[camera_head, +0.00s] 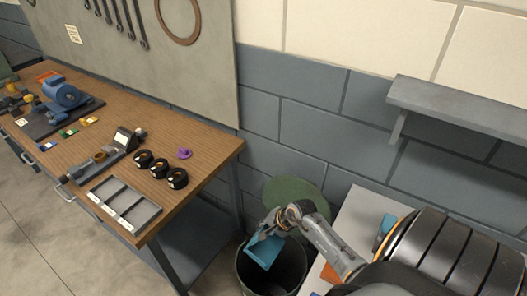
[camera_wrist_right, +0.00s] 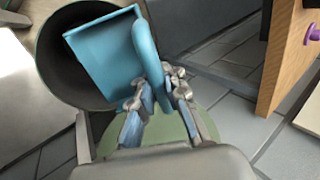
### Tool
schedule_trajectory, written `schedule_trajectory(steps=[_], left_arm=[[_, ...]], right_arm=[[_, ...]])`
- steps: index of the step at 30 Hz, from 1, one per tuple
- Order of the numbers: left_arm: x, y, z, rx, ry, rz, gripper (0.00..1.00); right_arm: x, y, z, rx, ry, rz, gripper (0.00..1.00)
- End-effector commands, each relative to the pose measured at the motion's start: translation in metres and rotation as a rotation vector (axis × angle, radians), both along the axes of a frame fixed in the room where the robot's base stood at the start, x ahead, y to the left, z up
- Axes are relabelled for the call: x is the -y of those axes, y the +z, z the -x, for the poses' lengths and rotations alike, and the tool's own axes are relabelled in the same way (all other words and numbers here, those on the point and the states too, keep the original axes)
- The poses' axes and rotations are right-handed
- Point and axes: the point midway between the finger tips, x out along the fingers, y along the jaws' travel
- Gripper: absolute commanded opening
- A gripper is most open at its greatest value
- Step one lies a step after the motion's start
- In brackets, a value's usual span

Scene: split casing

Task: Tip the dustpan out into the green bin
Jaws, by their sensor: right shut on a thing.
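The blue dustpan (camera_head: 265,252) is over the open mouth of the bin (camera_head: 243,272), which is dark inside with a thin greenish rim. My right gripper (camera_head: 274,224) is shut on the dustpan's handle, above the bin's back edge. In the right wrist view, the gripper (camera_wrist_right: 158,94) holds the thick handle (camera_wrist_right: 150,48), and the pan (camera_wrist_right: 100,55) covers part of the bin's mouth (camera_wrist_right: 48,62). The pan looks tilted. I see no debris on its visible face, and the bin's bottom is hidden in shadow. My left gripper is out of view.
A green disc (camera_head: 300,193) is behind the bin by the wall. A wooden workbench (camera_head: 200,150) with black rings (camera_head: 160,168) and a grey tray (camera_head: 150,212) stands left. A pale surface (camera_head: 357,215) is right of the bin. A grey shelf (camera_head: 455,105) juts from the wall.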

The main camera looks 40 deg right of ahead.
Motion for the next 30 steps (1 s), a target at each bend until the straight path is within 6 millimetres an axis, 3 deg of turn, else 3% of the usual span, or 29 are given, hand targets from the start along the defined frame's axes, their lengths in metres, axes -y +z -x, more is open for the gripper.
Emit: schedule_trajectory(steps=[1,15,21,30], left_arm=[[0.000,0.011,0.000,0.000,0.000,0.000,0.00],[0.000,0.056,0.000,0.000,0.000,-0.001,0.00],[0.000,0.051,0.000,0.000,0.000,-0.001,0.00],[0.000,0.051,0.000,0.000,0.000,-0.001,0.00]], right_arm=[[0.001,0.009,-0.001,-0.017,0.002,0.010,0.00],[0.003,0.036,-0.003,-0.335,0.000,0.109,0.00],[0.001,0.037,-0.001,-0.428,0.000,0.130,0.00],[0.001,0.036,0.000,-0.427,0.001,0.127,0.00]])
